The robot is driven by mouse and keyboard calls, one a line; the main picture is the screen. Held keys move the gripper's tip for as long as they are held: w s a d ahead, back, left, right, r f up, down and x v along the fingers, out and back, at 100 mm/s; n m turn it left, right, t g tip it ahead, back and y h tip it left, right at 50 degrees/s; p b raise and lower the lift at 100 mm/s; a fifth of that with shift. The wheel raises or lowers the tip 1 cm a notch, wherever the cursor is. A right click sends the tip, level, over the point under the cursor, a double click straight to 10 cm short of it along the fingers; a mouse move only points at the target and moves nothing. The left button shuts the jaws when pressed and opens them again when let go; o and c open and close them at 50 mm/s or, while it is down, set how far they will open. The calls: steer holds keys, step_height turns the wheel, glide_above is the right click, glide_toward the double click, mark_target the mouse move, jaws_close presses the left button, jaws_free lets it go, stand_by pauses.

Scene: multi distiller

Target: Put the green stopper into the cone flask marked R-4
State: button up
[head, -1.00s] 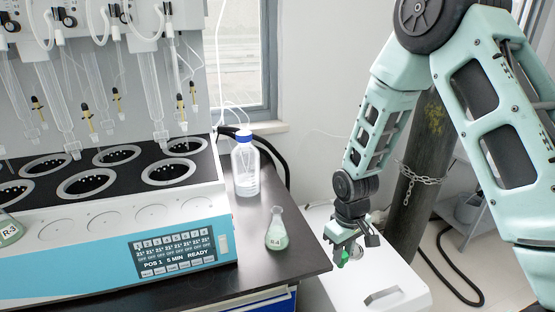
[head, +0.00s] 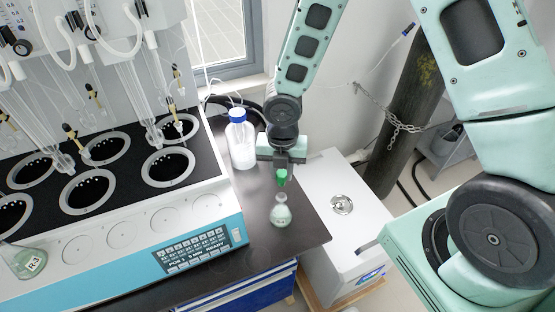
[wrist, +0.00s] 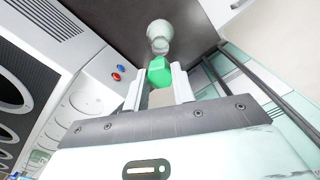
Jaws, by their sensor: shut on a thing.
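The green stopper (head: 281,177) is held between the fingers of my gripper (head: 281,172), which is shut on it. It also shows between the fingers in the wrist view (wrist: 159,72). The flask (head: 281,212) with pale green liquid stands upright on the dark bench, just below the stopper in the head view; its mark cannot be read now. In the wrist view the flask (wrist: 159,36) shows beyond the stopper. The stopper appears above the flask mouth with a small gap. Another flask marked R-3 (head: 30,262) stands at the far left.
The distiller (head: 120,225) with its round wells and hanging glass tubes fills the left. A blue-capped bottle (head: 240,145) stands behind the flask, close to my gripper. A white box (head: 340,215) is right of the bench (head: 305,235).

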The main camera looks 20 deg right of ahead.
mark_target(281, 184)
steer(key=shift+f+b, duration=2.6)
steer(key=shift+f, duration=0.1)
steer(key=shift+f+b, duration=0.85)
steer(key=shift+f, duration=0.5)
stand_by(0.4)
steer(key=o, duration=1)
step_height(281, 184, up, 17)
steer(key=p, duration=0.2)
steer(key=shift+r+p, duration=0.2)
steer(key=shift+p, duration=0.15)
steer(key=shift+s, duration=0.1)
